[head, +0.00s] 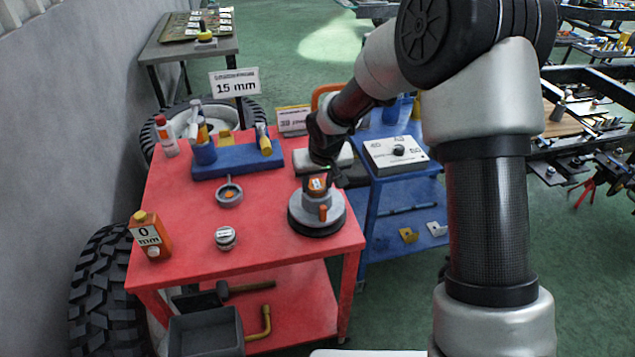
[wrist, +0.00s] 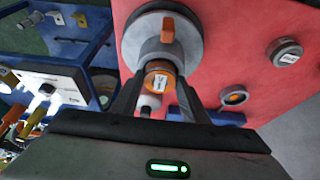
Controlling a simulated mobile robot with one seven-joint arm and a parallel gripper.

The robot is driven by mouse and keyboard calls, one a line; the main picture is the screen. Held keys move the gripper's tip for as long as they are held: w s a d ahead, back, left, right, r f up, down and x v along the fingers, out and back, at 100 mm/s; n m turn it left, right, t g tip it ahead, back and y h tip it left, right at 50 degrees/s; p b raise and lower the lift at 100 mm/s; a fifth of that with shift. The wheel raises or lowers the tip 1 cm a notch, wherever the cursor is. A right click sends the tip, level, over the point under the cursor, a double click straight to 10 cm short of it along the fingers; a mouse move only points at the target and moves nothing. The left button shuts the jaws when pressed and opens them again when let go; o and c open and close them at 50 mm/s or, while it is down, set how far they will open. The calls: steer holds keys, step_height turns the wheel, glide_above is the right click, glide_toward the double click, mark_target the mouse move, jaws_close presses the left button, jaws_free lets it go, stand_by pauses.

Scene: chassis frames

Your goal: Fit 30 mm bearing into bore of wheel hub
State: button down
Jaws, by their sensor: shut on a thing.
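The wheel hub (head: 305,221) is a grey round disc with a raised grey centre and an orange tab, standing on a dark base at the red table's right side. It also shows at the top of the wrist view (wrist: 133,42). My gripper (wrist: 160,90) is shut on the bearing (wrist: 161,70), a small piece with an orange band and a white label too small to read. In the head view the bearing (head: 317,184) is at the top of the hub's centre, under my gripper (head: 322,176). I cannot tell whether it touches or enters the bore, which is hidden.
A blue cart (head: 372,200) with a white box stands at right.

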steer(key=shift+f, duration=0.15)
steer(key=c, duration=1)
jaws_free()
